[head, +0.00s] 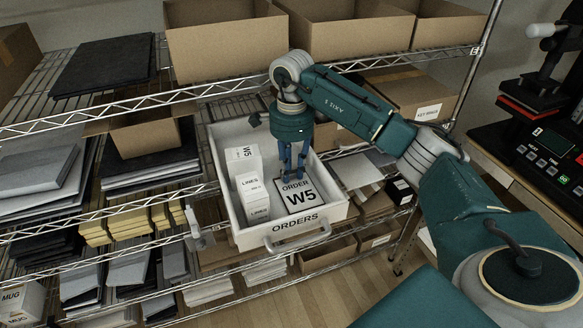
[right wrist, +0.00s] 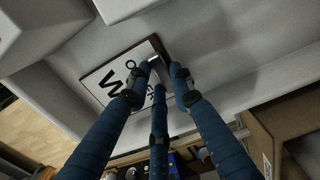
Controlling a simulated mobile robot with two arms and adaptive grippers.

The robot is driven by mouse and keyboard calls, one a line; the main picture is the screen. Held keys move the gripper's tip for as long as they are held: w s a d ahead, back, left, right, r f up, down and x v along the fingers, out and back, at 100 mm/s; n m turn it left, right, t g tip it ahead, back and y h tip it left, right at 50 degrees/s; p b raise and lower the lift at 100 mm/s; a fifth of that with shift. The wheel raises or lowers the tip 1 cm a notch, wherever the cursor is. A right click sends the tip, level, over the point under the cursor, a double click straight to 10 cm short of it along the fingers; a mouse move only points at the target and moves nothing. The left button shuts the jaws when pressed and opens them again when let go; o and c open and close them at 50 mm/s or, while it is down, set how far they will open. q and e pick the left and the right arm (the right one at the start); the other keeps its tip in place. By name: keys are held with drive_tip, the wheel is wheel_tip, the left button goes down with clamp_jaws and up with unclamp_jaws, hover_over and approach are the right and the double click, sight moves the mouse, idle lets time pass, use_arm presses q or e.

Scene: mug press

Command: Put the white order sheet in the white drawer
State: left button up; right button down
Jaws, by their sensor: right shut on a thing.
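The white order sheet (head: 304,207), a card with a dark border marked "ORDER W5", is inside the white drawer (head: 225,204), in its front right part. I cannot tell whether it touches the drawer floor. My right gripper (head: 293,173) reaches down into the drawer and is shut on the sheet's back edge. In the right wrist view, the blue fingers of the right gripper (right wrist: 160,70) meet at the edge of the order sheet (right wrist: 112,77), partly covering its print. The drawer, labelled "ORDERS", is pulled out. My left gripper is not in view.
White boxes marked "W5" and "LINERS" (head: 248,180) stand in the drawer left of the sheet. Cardboard boxes (head: 225,45) stand on the shelf above. Wire shelves with stacked sheets surround the drawer. A mug press (head: 540,130) stands at the right.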

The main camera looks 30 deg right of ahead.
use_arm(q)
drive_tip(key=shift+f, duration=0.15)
use_arm(e)
drive_tip(key=shift+f, duration=0.15)
drive_tip(key=c, duration=1.5)
unclamp_jaws()
drive_tip(key=shift+c, duration=0.2)
drive_tip(key=shift+r+b, duration=0.3)
drive_tip(key=shift+r, duration=0.35)
wheel_tip(320, 180, up, 3)
drive_tip(key=shift+w+r+b, duration=0.1)
drive_tip(key=shift+r+b, duration=0.1)
drive_tip(key=shift+b, duration=0.55)
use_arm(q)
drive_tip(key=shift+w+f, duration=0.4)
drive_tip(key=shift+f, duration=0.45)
use_arm(e)
wheel_tip(320, 180, up, 8)
drive_tip(key=shift+f, duration=0.15)
